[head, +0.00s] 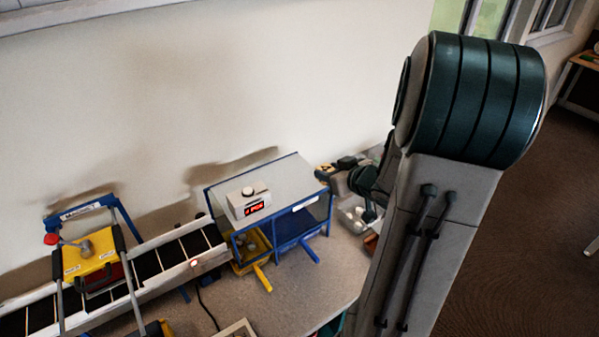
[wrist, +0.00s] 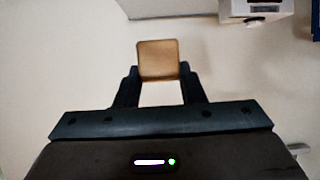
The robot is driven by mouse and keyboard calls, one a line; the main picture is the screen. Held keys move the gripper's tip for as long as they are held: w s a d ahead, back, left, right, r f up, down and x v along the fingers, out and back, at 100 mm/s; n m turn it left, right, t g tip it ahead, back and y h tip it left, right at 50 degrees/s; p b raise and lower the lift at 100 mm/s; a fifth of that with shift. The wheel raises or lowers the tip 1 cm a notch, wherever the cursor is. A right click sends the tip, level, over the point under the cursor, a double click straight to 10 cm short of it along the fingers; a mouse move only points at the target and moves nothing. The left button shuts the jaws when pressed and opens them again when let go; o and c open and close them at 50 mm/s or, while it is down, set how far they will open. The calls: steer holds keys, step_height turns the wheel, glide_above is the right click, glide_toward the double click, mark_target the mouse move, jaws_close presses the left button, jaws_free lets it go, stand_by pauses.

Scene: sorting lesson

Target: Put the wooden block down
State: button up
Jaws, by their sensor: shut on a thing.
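The wooden block (wrist: 158,57) is a light brown, square-faced piece with rounded edges. In the wrist view it sits between the tips of my gripper (wrist: 158,72), which is shut on it. A pale, plain surface shows behind the block, with a gap below it between the fingers. In the head view my arm hides much of the right side, and I cannot make out the block there.
A conveyor (head: 175,257) with a yellow-topped frame (head: 90,257) stands left on the grey table (head: 290,292). A blue two-bay stand (head: 262,190) carries a white box with a red display (head: 249,203). A yellow bin (head: 252,246) sits in its left bay. Small clutter lies beside my arm.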

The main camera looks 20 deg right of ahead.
steer(key=x, duration=0.3)
steer(key=d+x, duration=0.1)
steer(key=x, duration=0.3)
steer(key=f+x, duration=0.1)
steer(key=x, duration=0.2)
steer(key=shift+w+d+f, duration=0.1)
steer(key=shift+w, duration=0.2)
steer(key=shift+f+p, duration=0.5)
steer(key=shift+f, duration=1.55)
steer(key=shift+f, duration=0.2)
steer(key=o, duration=1)
